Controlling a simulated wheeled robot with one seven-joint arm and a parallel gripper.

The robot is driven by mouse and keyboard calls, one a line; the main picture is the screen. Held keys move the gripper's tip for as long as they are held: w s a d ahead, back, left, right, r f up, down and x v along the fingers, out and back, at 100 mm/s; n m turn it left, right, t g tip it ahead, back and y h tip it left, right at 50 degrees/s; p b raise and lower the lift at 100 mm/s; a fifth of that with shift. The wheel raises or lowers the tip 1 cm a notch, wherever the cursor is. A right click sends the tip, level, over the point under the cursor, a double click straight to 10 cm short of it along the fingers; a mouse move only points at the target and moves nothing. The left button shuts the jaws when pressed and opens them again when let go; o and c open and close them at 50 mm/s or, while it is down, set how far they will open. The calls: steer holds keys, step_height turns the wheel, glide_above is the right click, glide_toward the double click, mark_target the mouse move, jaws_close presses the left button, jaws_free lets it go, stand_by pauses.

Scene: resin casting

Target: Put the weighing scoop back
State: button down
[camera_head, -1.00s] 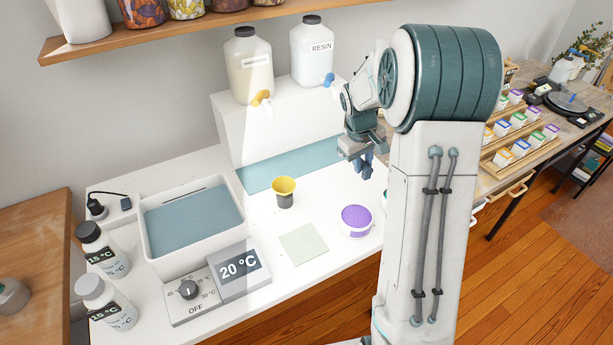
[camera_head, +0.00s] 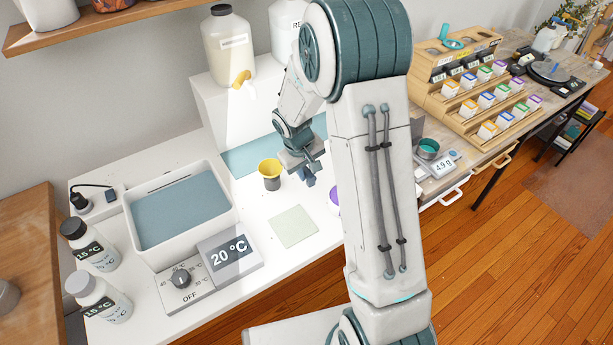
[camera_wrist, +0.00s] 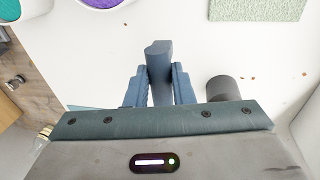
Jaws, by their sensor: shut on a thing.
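A teal scoop-like thing (camera_head: 451,44) lies on top of the wooden rack (camera_head: 437,75) at the back right. A teal dish (camera_head: 428,147) sits on the scale (camera_head: 441,166), which reads 4.9 g.
A purple-filled tub (camera_head: 334,195) is partly behind my arm. A pale green mat (camera_head: 293,226), water bath (camera_head: 226,222) and resin jugs (camera_head: 229,50) stand around.

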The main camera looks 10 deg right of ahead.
steer(key=shift+a+x, duration=0.15)
steer(key=shift+x, duration=0.6)
steer(key=shift+a+x, duration=0.1)
steer(key=shift+x, duration=0.65)
steer(key=shift+s+f, duration=0.1)
steer(key=shift+f, duration=0.05)
steer(key=shift+f, duration=0.1)
steer(key=c, duration=1.3)
jaws_free()
steer(key=shift+o, duration=0.2)
